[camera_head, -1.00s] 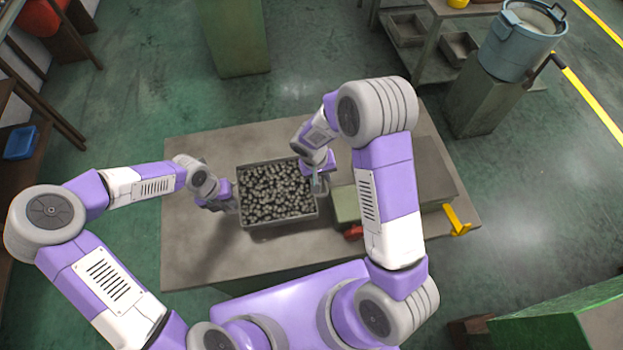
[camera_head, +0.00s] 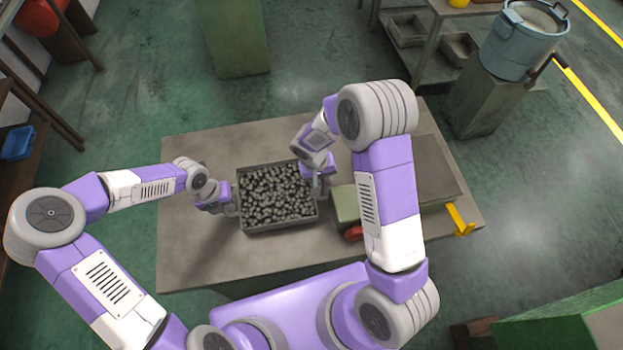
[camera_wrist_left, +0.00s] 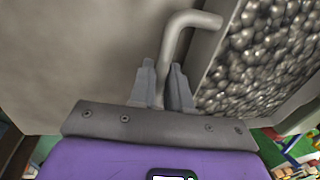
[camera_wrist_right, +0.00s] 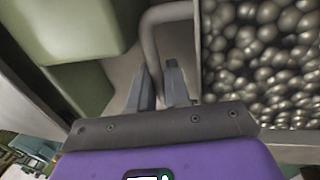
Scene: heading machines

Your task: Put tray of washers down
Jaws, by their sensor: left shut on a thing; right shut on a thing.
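The tray of washers (camera_head: 240,227) is a grey rectangular tray filled with dark metallic, rounded pieces. It is over the middle of the grey table (camera_head: 185,262); I cannot tell whether its base touches the top. My left gripper (camera_head: 232,208) is at the tray's left side, shut on its bent handle, which shows in the left wrist view (camera_wrist_left: 185,24). My right gripper (camera_head: 318,184) is at the tray's right side, shut on the other handle, seen in the right wrist view (camera_wrist_right: 150,32). The tray looks about level.
A green block-shaped machine part (camera_head: 345,203) stands close to the tray's right side, with a red piece (camera_head: 354,233) below it. A yellow bracket (camera_head: 460,220) is at the table's right edge. The table's left part is clear. A blue bucket (camera_head: 522,48) stands beyond, at upper right.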

